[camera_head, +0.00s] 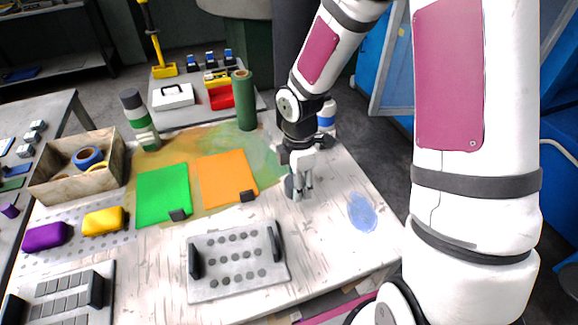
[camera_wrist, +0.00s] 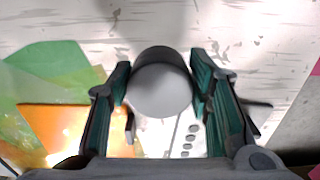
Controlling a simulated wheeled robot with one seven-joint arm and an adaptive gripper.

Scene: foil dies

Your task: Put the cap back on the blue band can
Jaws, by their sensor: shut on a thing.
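My gripper (camera_head: 300,186) points down over the right part of the white table. In the wrist view its two green-padded fingers (camera_wrist: 160,68) are shut on a round grey piece, which looks like the cap (camera_wrist: 160,90), with a pale flat face and a dark side. In the head view the fingers largely hide the cap. The blue band can (camera_head: 327,121), white with a blue band, stands upright behind my gripper, partly hidden by my arm. Its top does not show clearly.
A green band can (camera_head: 141,120) with a dark top stands at the back left. A green roll (camera_head: 244,100) stands at the back. Green (camera_head: 163,194) and orange (camera_head: 226,178) sheets and a perforated plate (camera_head: 236,263) lie left of my gripper. A blue smudge (camera_head: 362,212) marks clear table.

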